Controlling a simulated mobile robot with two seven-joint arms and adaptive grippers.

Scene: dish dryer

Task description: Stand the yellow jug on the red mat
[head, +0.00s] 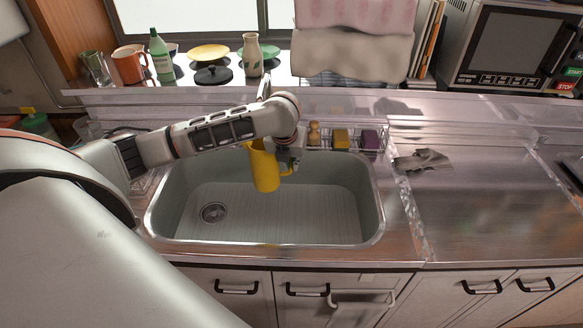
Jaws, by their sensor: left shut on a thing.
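The yellow jug (264,172) hangs over the sink, slightly tilted, with its handle side to the right. My left gripper (289,164) is at the jug's right side and is shut on it, near the handle. The fingertips are small and partly hidden, so the exact grip is hard to make out. No red mat can be made out in this view. My right gripper is not in view.
The sink (320,215) below the jug looks empty. A rack (370,142) with sponges sits at its back edge. The steel counter (480,210) on the right is mostly clear, with a grey cloth (422,160) on it. Crockery and a green bottle (160,55) line the windowsill.

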